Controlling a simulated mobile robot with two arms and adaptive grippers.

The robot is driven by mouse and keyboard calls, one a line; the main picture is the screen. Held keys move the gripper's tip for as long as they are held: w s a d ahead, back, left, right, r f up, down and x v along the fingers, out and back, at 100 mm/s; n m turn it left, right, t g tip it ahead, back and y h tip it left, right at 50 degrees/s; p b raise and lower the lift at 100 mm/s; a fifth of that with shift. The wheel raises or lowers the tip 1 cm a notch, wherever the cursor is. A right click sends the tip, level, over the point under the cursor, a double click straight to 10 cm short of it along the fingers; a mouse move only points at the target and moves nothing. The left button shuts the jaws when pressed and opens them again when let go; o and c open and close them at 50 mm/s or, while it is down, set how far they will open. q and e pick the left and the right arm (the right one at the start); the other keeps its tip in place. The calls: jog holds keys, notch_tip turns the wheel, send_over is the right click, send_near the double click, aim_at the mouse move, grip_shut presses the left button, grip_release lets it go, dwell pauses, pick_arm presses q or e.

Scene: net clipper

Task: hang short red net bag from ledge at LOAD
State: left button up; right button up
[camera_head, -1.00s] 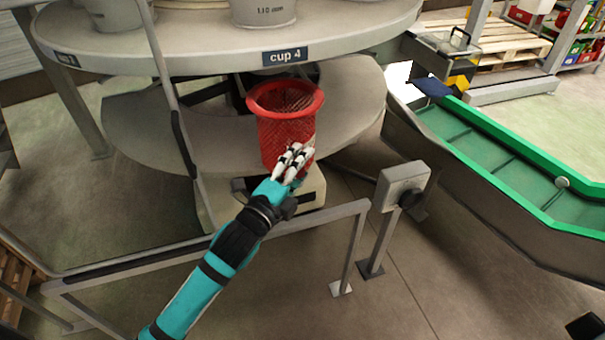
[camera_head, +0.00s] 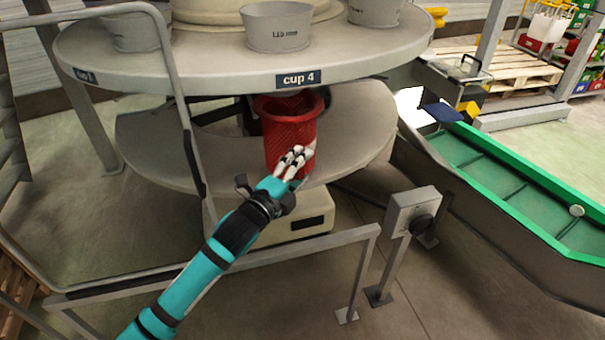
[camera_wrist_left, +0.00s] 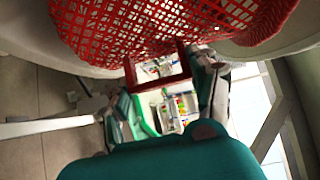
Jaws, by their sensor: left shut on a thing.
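The red net bag (camera_head: 288,128), a mesh tube with a wide rim, hangs upright just below the upper disc's edge by the "cup 4" label (camera_head: 296,80). My left gripper (camera_head: 295,160) is shut on the lower part of the bag from the front. In the left wrist view the red mesh (camera_wrist_left: 170,25) fills the top, with a red square loop (camera_wrist_left: 158,68) between my fingers. In the head view the bag's rim is close under the upper disc; whether it touches the ledge cannot be told. My right gripper is not in view.
A round machine has an upper disc (camera_head: 200,72) with grey cups (camera_head: 277,28) and a lower disc (camera_head: 150,140). A grey rail (camera_head: 330,242) and a post box (camera_head: 412,210) stand in front. A green conveyor (camera_head: 520,185) is at right.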

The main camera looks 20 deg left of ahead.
aim_at(280, 161)
pick_arm(q)
jog(key=shift+w+a, duration=0.45)
jog(key=shift+w, duration=0.2)
jog(key=shift+w+a, duration=0.4)
jog(key=shift+w, duration=0.2)
jog(key=shift+w+a, duration=0.65)
jog(key=shift+w, duration=0.35)
jog(key=shift+w+a, duration=0.65)
jog(key=shift+w, duration=0.3)
jog(key=shift+f+b, duration=0.2)
jog(key=shift+b, duration=0.1)
jog(key=o, duration=1.4)
jog(key=shift+c, duration=0.2)
jog(key=shift+s, duration=0.25)
jog(key=v, duration=0.7)
jog(key=shift+a, duration=0.1)
jog(key=shift+f, duration=0.1)
